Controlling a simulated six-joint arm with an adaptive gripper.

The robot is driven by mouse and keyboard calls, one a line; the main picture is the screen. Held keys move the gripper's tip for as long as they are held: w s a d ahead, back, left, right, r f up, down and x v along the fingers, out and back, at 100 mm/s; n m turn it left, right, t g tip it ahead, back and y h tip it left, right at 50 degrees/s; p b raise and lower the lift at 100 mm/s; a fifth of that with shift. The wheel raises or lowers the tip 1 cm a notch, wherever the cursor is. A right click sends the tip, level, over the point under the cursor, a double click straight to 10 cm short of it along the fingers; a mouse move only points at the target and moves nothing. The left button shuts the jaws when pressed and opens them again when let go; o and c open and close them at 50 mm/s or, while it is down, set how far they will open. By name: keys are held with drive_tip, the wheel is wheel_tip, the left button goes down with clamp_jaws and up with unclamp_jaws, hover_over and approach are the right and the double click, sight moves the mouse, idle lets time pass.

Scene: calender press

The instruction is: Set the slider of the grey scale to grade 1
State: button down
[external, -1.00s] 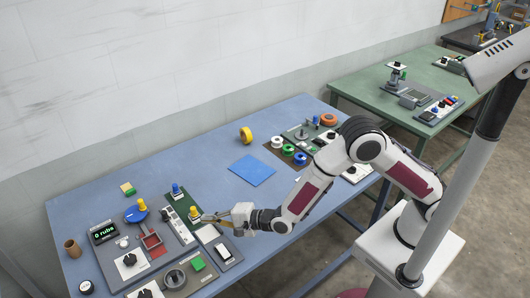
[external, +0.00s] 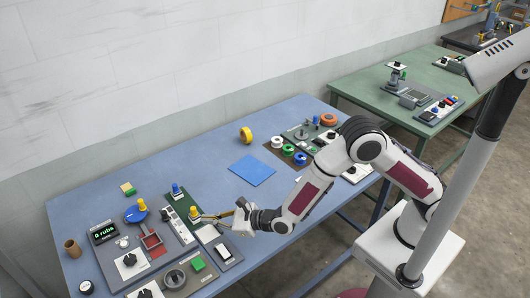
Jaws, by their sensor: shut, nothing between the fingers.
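My gripper (external: 203,217) is shut and empty, reaching left over the blue bench with its tips close to a yellow knob (external: 193,211) on a green strip. I cannot tell whether they touch it. A narrow strip with small marks (external: 181,229), which looks like the grey scale, runs along the right edge of the grey rubbing panel. A small black knob (external: 165,215) stands at its far end and may be the slider. The grade marks are too small to read.
The rubbing panel has a "0 rubs" display (external: 103,233), a blue disc (external: 137,214) and a black-and-white dial (external: 130,260). A blue knob (external: 177,189) stands behind the yellow one. The bench middle is mostly clear.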

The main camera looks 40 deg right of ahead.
drive_tip(key=m, duration=0.3)
idle(0.6)
approach(167, 216)
drive_tip(key=shift+w+a+f, duration=0.3)
drive_tip(key=shift+w+f, duration=0.15)
drive_tip(key=shift+w, duration=0.05)
drive_tip(key=shift+w+a+f, duration=0.25)
drive_tip(key=shift+w+f, duration=0.2)
drive_tip(key=shift+w+a, duration=0.6)
drive_tip(key=shift+w, duration=0.2)
drive_tip(key=shift+w+a, duration=0.6)
drive_tip(key=shift+w, duration=0.15)
drive_tip(key=shift+w, duration=0.1)
drive_tip(key=shift+w, duration=2.3)
